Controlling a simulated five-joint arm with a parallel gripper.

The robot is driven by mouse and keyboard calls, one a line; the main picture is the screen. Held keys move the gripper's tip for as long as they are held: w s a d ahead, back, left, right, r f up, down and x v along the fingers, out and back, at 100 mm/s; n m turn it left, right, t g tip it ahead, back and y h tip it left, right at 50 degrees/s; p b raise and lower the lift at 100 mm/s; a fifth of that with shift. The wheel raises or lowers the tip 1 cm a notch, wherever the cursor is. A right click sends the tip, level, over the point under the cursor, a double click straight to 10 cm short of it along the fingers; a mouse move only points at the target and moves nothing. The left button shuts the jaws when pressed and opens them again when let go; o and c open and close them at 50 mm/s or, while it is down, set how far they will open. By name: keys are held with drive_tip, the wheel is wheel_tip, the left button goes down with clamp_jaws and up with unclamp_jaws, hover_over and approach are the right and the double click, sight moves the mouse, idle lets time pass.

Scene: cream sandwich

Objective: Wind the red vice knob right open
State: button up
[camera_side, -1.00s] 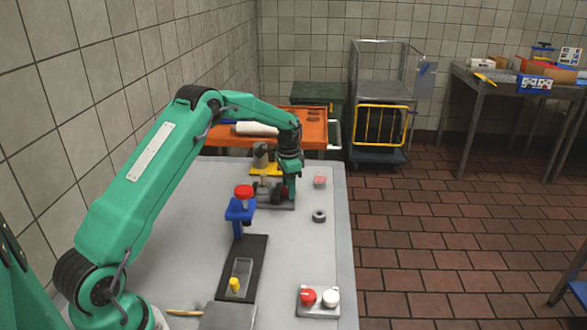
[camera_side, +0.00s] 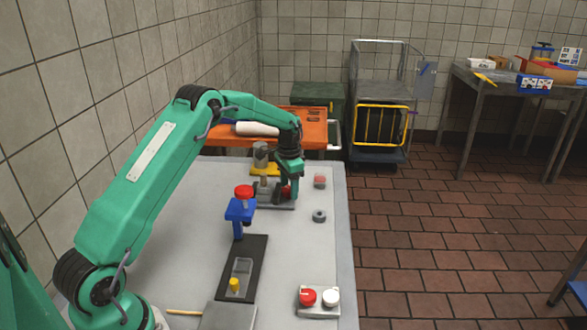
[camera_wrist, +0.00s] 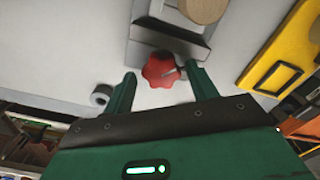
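The red lobed vice knob (camera_wrist: 160,69) sits against the front of the grey vice (camera_wrist: 168,40) in the wrist view. My gripper (camera_wrist: 162,75) is open, with its two green fingers apart on either side of the knob. The knob lies nearer the right finger, and a gap shows at the left finger. I cannot tell whether the right finger touches it. In the side view my gripper (camera_side: 290,192) points down over the vice's right end and hides most of the knob. A pale round piece (camera_wrist: 203,9) shows at the vice.
A blue stand with a red top (camera_side: 244,192) stands nearer the camera. A grey ring (camera_side: 319,216) and a small red-topped block (camera_side: 320,180) lie to the right. A yellow piece (camera_side: 265,170) is behind the vice. A red-and-white button panel (camera_side: 319,298) is at the front right.

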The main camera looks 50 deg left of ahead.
sight(288, 189)
drive_tip(key=shift+a+m, duration=0.25)
drive_tip(key=shift+m, duration=0.25)
drive_tip(key=m, duration=0.6)
drive_tip(key=shift+d, duration=0.15)
drive_tip(key=shift+r+m, duration=0.15)
drive_tip(key=shift+m, duration=0.25)
wheel_tip(288, 189, up, 7)
drive_tip(key=shift+r, duration=0.1)
drive_tip(key=shift+r+n, duration=0.2)
drive_tip(key=shift+n, duration=0.1)
drive_tip(key=shift+s+r+n, duration=0.1)
drive_tip(key=shift+n, duration=1.25)
drive_tip(key=shift+s+n, duration=0.1)
drive_tip(key=shift+n, duration=1.25)
